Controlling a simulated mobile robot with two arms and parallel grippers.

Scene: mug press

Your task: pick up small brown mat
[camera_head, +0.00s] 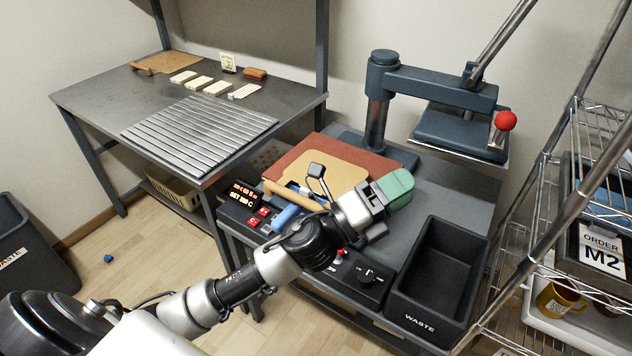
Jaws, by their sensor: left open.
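A small tan-brown mat (345,172) lies on a larger reddish-brown sheet (322,143) beside the press, on the right-hand workbench. Part of the mat is behind my arm and wrist camera. My left gripper (378,196) is above the near right side of the mat, over the bench. It is open; its fingertips are hard to make out. A green block-like shape (397,186) shows at its end, and I cannot tell whether the two touch. Another tan mat or board (168,62) lies at the back of the left table. My right gripper is out of view.
The heat press (440,85) with a red-knobbed lever (506,121) stands behind. A dark waste bin (436,275) sits at the bench's right front. A control box (243,205) and blue roll (287,217) lie left of my wrist. A wire shelf (590,180) borders the right.

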